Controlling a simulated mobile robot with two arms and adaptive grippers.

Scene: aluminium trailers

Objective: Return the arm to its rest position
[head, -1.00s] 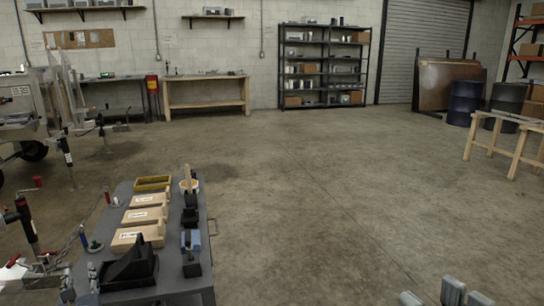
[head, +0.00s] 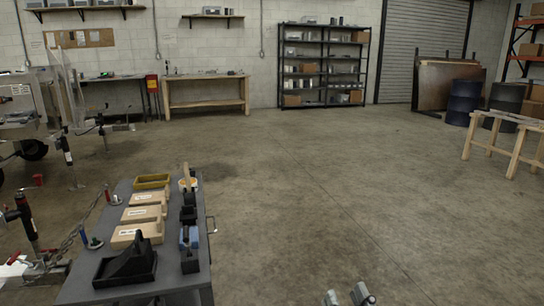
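My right gripper (head: 348,297) shows only as a few grey parts at the bottom edge, right of the cart. The frame cuts it off, and I cannot tell whether its fingers are apart or closed. Nothing held shows in the visible part. It is over bare floor, apart from the cart. My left gripper cannot be made out in the head view.
A dark cart (head: 75,292) at lower left carries cardboard boxes (head: 145,214), a yellow bin (head: 153,181), a black holder (head: 127,264) and tools. A trailer (head: 25,120) stands at left, a wooden trestle (head: 505,140) at right. The middle floor is clear.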

